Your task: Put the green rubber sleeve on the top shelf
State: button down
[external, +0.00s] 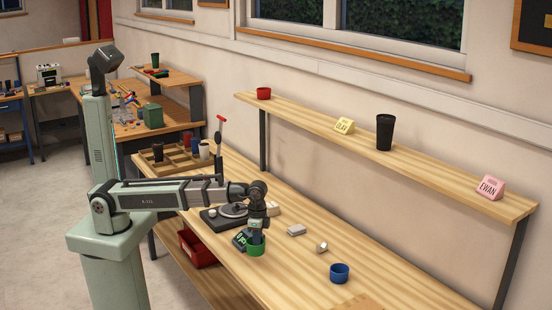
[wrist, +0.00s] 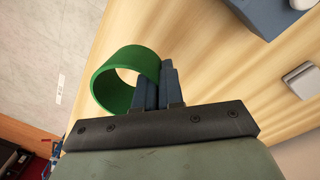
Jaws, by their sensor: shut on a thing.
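The green rubber sleeve (external: 256,250) is a short, wide open ring low over the front part of the workbench. My gripper (external: 256,238) points down and is shut on the sleeve's wall. In the wrist view the sleeve (wrist: 104,88) shows its round opening, left of my closed fingers (wrist: 163,75). I cannot tell whether the sleeve touches the bench. The top shelf (external: 430,172) is a long wooden board along the wall, to the right of and above my gripper.
The shelf holds a red cup (external: 263,93), a yellow name block (external: 344,125), a black tumbler (external: 385,132) and a pink "EWAN" block (external: 490,188), with bare gaps between. A dark device with a green display (external: 241,239) stands beside the sleeve. A blue ring (external: 340,273) sits further right.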

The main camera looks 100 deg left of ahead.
jog(key=a, duration=0.4)
jog(key=s+a+r, duration=0.1)
jog(key=a, duration=0.4)
jog(key=s+a, duration=0.1)
jog(key=a, duration=0.4)
jog(key=shift+r, duration=0.2)
jog(key=s+a+r, duration=0.1)
jog(key=s+a, duration=0.4)
jog(key=a, duration=0.8)
jog(key=shift+n, duration=0.3)
jog(key=shift+s+f, duration=0.15)
jog(key=shift+f, duration=2.25)
jog(key=shift+s+f, duration=0.1)
jog(key=shift+f, duration=2.3)
jog(key=shift+f, duration=0.15)
jog(key=c, duration=1.3)
grip_release()
jog(key=shift+o, duration=0.2)
